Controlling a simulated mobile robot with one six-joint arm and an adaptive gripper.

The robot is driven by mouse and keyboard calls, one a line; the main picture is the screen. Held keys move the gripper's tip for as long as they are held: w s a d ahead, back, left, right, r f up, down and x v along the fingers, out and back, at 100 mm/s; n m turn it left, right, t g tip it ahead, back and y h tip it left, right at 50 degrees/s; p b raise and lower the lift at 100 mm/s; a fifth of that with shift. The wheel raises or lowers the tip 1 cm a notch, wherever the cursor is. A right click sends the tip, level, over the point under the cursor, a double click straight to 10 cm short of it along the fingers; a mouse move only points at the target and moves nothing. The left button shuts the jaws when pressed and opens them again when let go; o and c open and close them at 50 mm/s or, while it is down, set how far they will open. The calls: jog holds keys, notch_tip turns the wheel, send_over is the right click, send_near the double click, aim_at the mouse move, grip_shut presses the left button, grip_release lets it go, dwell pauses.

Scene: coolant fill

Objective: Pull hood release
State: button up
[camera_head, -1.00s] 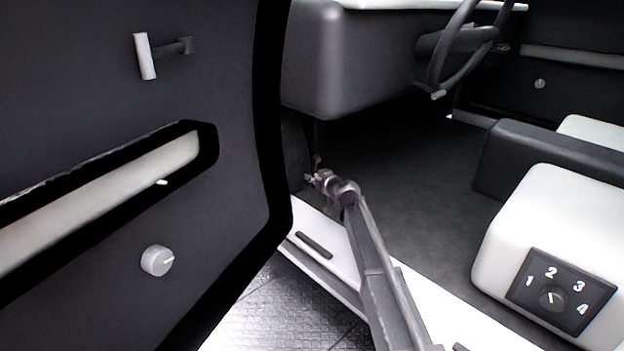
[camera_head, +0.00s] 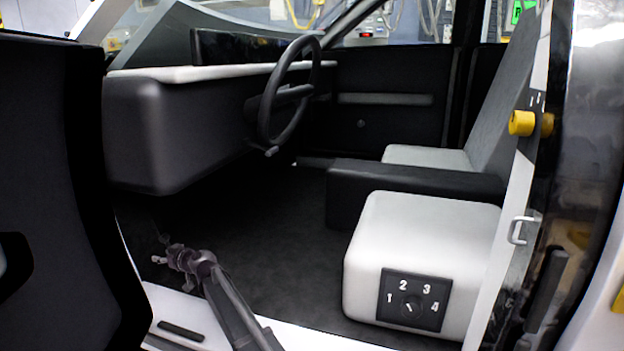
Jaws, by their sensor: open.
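My gripper (camera_head: 162,254) is at the lower left of the head view, inside the open door frame, low in the footwell under the left end of the dashboard (camera_head: 165,135). Its jaws are apart, and I see nothing between them. A small dark shape (camera_head: 164,239) shows just above the fingers against the dark footwell; I cannot tell whether it is the hood release. No hood release is clearly visible.
The open door (camera_head: 50,180) stands at the left. The white sill (camera_head: 310,336) runs below my arm. The steering wheel (camera_head: 268,108) is above right. A white seat base (camera_head: 420,232) with a numbered dial (camera_head: 413,299) stands at right. The dark floor between is clear.

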notch_tip(320, 180, up, 8)
jog(key=p, duration=0.8)
jog(key=shift+r, duration=0.25)
jog(key=shift+r+p, duration=0.55)
